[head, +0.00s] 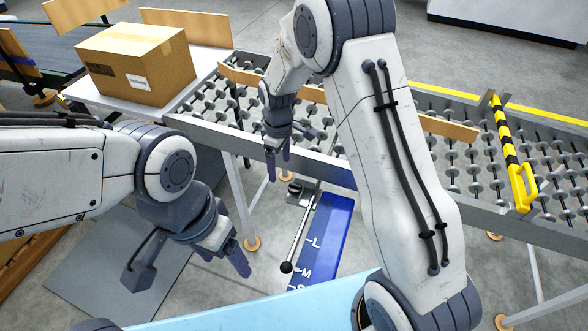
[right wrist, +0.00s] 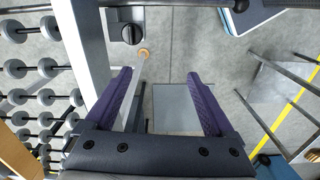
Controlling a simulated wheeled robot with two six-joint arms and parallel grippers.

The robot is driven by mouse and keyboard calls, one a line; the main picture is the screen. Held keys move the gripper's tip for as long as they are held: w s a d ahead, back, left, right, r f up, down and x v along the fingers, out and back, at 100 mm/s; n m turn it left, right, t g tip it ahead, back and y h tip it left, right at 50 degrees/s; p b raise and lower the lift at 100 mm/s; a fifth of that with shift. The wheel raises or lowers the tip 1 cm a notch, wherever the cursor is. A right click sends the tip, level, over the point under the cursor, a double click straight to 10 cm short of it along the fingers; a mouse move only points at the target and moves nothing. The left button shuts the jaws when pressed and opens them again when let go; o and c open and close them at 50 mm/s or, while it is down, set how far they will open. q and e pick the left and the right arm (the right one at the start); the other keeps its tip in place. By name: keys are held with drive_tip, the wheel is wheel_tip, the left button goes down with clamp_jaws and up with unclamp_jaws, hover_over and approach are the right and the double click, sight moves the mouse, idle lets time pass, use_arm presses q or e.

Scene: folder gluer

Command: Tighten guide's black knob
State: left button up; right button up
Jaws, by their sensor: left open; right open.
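The black knob (head: 295,187) sits just below the near rail of the roller conveyor, by the top of a metal rod. The right wrist view shows a dark round knob (right wrist: 126,33) above and left of the fingertips. My right gripper (head: 278,162) is open and empty, near the rail, just above and left of the knob in the head view. Its two purple fingers (right wrist: 160,73) are apart with nothing between them. My left gripper (head: 240,264) is open and empty, lower left of the knob. The guide appears to be the long wooden board (head: 450,128) over the rollers, partly hidden by my right arm.
A lever with a black ball end (head: 286,267) lies beside a blue scale panel (head: 326,235) marked with letters. A cardboard box (head: 135,62) stands on a white table at left. A yellow-black striped bar (head: 506,150) crosses the conveyor at right. Conveyor legs stand below.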

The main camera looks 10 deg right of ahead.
drive_tip(key=p, duration=0.2)
approach(295, 185)
drive_tip(key=shift+n, duration=0.4)
wheel_tip(295, 185, down, 8)
drive_tip(key=shift+w+a+r+p, duration=0.1)
drive_tip(key=shift+w+p, duration=0.05)
drive_tip(key=shift+p, duration=1)
use_arm(q)
drive_tip(key=shift+r, duration=2.75)
use_arm(e)
drive_tip(key=shift+f, duration=0.7)
